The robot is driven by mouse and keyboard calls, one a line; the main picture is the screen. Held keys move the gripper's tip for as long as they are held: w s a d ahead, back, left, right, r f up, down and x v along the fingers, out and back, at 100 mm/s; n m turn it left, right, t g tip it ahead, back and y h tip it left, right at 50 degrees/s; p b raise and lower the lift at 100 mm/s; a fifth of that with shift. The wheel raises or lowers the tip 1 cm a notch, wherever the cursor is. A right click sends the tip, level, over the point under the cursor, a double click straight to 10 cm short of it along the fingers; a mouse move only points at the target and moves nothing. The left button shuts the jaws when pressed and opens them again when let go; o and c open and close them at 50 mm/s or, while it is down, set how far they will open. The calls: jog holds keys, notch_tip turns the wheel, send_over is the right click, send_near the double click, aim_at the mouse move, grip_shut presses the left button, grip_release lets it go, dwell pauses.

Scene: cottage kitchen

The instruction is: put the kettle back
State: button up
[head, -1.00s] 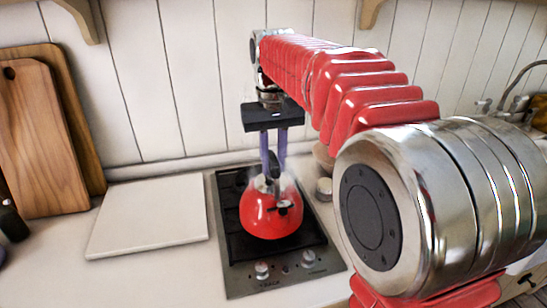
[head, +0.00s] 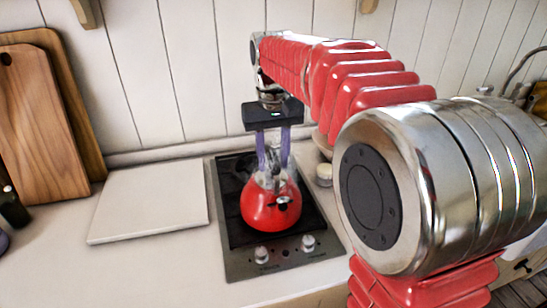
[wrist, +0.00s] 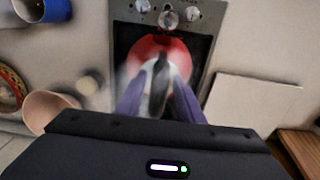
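The red kettle (head: 268,211) sits upright on the dark hob (head: 232,236), right of its middle in the head view. In the wrist view the kettle (wrist: 165,47) shows beyond my fingers, partly hidden and blurred. Its dark handle (wrist: 158,90) stands between my two purple fingers. My gripper (head: 273,165) points down at the kettle from above. The fingers are spread, one on each side of the handle, with a gap visible between them in both views. My gripper (wrist: 158,105) appears open around the handle, not closed on it.
A pale board (head: 150,203) lies left of the hob. Wooden boards (head: 45,135) lean on the wall at far left. A small jar (head: 323,174) stands right of the hob. A blue cup (wrist: 45,8) and a pinkish bowl (wrist: 48,108) show at left in the wrist view.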

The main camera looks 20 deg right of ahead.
jog(key=shift+o, duration=0.4)
jog(key=shift+r, duration=0.1)
notch_tip(320, 180, up, 12)
dwell(0.5)
dwell(0.6)
jog(key=s+f+t, duration=0.2)
jog(key=s+f, duration=0.6)
jog(key=s, duration=0.3)
jog(key=s+f+t, duration=0.3)
jog(key=s+f, duration=0.6)
jog(key=s, duration=0.3)
jog(key=shift+f, duration=0.1)
